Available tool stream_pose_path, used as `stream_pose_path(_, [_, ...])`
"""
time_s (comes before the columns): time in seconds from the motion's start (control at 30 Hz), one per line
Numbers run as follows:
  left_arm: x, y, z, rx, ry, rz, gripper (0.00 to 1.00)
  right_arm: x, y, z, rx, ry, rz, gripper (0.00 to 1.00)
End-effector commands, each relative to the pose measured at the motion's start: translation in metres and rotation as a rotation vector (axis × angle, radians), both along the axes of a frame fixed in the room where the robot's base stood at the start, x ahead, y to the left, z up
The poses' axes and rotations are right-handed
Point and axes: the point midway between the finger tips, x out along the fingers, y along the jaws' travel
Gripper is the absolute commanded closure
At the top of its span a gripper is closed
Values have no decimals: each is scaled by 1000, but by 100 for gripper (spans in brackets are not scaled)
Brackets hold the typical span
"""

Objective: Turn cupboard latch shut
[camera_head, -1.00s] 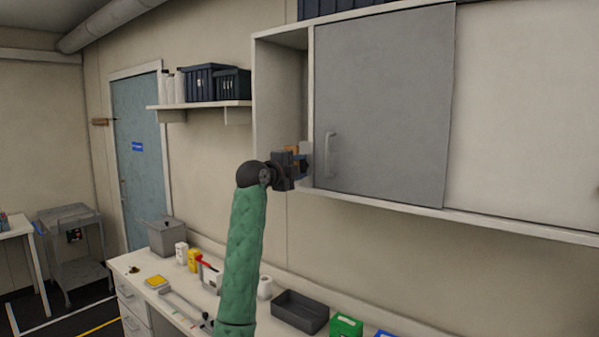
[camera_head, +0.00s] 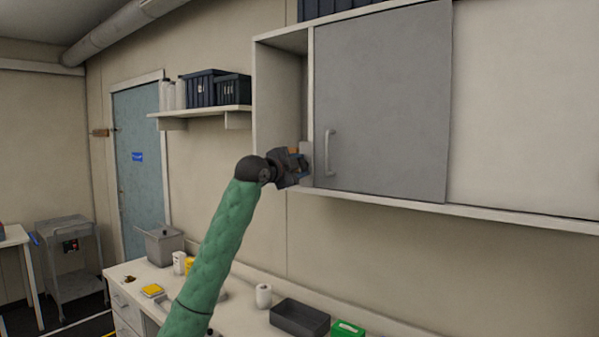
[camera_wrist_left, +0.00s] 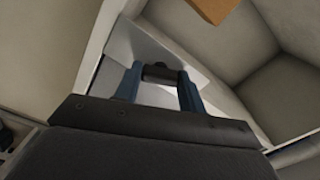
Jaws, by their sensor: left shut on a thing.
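My left gripper (camera_head: 303,165) is at the lower front edge of the cupboard's open left part. In the left wrist view its two blue fingers (camera_wrist_left: 160,85) are shut on the dark round latch knob (camera_wrist_left: 161,73). The knob stands in front of a pale latch plate (camera_wrist_left: 135,45), which lies tilted in that view. The plate also shows in the head view (camera_head: 307,152), partly hidden by the gripper. The grey sliding door (camera_head: 385,100) of the cupboard (camera_head: 282,36) is just right of the gripper, with a pale upright handle (camera_head: 329,153). My right gripper is not in view.
An orange-brown block (camera_wrist_left: 211,8) is close beyond the gripper at the cupboard opening. A shelf (camera_head: 200,112) with dark crates (camera_head: 205,88) is on the wall to the left. Below, a bench (camera_head: 250,312) carries a dark tray (camera_head: 300,318) and small items.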

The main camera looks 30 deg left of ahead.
Motion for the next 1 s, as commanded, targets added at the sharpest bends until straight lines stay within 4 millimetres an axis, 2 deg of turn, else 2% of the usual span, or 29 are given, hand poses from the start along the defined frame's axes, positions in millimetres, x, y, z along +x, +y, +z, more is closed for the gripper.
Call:
stream_pose_path(0.03, [1,0,-5,-26,7,0,83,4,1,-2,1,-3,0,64])
stream_pose_path(0.73, [1,-1,-5,-675,58,0,83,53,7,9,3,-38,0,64])
stream_pose_path(1.0, [1,-2,-5,-911,78,0,83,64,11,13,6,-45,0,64])
